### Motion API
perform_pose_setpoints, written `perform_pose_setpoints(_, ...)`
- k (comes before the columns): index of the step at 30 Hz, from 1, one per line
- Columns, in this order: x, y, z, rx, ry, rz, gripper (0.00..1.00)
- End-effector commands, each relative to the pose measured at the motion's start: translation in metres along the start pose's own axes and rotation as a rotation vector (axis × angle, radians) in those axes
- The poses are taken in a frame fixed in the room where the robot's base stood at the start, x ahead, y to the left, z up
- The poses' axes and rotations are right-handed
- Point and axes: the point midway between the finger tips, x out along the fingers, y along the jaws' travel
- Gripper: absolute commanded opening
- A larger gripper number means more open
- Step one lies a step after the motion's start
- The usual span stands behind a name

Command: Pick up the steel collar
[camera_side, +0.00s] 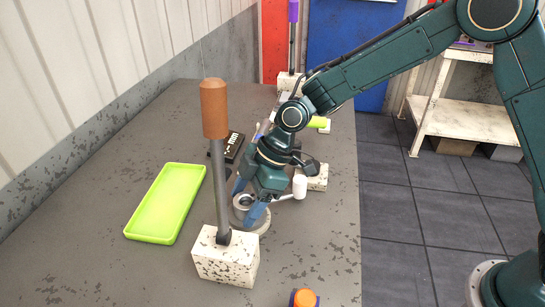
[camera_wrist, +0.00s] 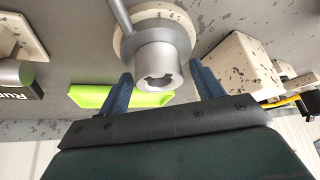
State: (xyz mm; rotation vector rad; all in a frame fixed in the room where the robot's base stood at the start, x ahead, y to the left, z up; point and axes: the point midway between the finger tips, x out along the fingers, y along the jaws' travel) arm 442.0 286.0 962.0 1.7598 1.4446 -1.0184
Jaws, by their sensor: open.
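The steel collar (camera_side: 242,199) is a short grey ring. It stands on a round pale base (camera_side: 262,226) on the dark table. In the wrist view the collar (camera_wrist: 158,62) shows its open end, with a notched hole, towards the camera. My gripper (camera_side: 246,204) is open, its blue fingers low on either side of the collar. In the wrist view my gripper (camera_wrist: 160,72) shows one fingertip left and one right of the collar, with gaps visible between. The collar's far side is hidden.
A speckled block (camera_side: 226,258) with an upright rod and brown top stands close in front. A green tray (camera_side: 166,203) lies left. A black box (camera_side: 231,143) is behind. A thin handle with a white end (camera_side: 300,186) sticks out right of the base. An orange-topped object (camera_side: 304,298) is at the front.

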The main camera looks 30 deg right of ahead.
Motion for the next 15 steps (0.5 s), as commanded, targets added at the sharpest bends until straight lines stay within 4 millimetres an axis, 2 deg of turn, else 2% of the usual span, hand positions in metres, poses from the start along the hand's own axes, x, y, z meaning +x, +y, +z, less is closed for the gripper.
perform_pose_setpoints(15,0.0009,0.0001,0.0003,0.001,0.000,0.000,0.66)
